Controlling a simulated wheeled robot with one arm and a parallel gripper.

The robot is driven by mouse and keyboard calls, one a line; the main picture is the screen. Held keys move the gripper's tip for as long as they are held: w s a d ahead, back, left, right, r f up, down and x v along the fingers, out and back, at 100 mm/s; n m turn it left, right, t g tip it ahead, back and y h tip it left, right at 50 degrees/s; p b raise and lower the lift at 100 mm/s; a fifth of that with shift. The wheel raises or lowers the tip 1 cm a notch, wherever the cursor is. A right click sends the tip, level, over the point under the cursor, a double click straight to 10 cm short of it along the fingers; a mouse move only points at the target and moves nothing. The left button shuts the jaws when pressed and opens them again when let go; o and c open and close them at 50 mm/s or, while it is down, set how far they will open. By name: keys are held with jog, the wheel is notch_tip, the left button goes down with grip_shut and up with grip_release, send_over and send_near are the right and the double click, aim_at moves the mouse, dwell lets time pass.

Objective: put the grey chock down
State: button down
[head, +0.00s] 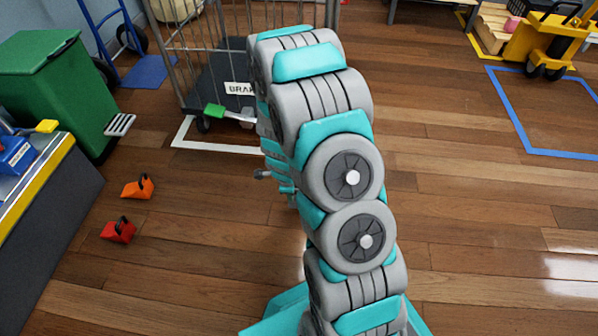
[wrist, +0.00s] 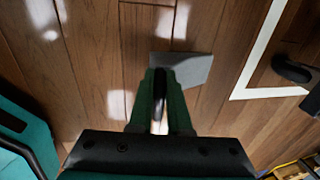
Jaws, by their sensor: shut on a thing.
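The grey chock (wrist: 190,68) is a flat-looking grey wedge with a black handle, in the wrist view just beyond my fingertips. My gripper (wrist: 160,78) is shut on its black handle, with one green finger on each side. The chock's body reaches out to the right of the fingers over the wood floor. I cannot tell whether it touches the floor or hangs a little above it. In the head view my own arm hides the chock and most of my gripper.
A wire cage trolley (head: 215,45) with a green brake pedal (head: 214,110) stands in a white floor outline (head: 190,147). Orange (head: 138,187) and red (head: 118,230) chocks lie at left, near a bench and green bin (head: 60,85). Floor at right is clear up to a blue outline (head: 550,153).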

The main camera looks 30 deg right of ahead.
jog(key=shift+w+d+f+b, duration=0.3)
jog(key=shift+w+d+f, duration=0.5)
jog(key=shift+w+d, duration=0.85)
jog(key=shift+w+d+f+b, duration=0.3)
jog(key=shift+w+d+f, duration=0.55)
jog(key=shift+w, duration=1.35)
jog(key=shift+w+d+f+b, duration=0.3)
jog(key=shift+w+d+f, duration=0.4)
jog(key=shift+w+d, duration=0.95)
jog(key=shift+w+a+f, duration=0.1)
jog(key=shift+w+a, duration=0.2)
jog(key=shift+f, duration=0.15)
jog(key=c, duration=0.9)
grip_release()
jog(key=shift+o, duration=0.2)
jog(key=shift+r, duration=0.2)
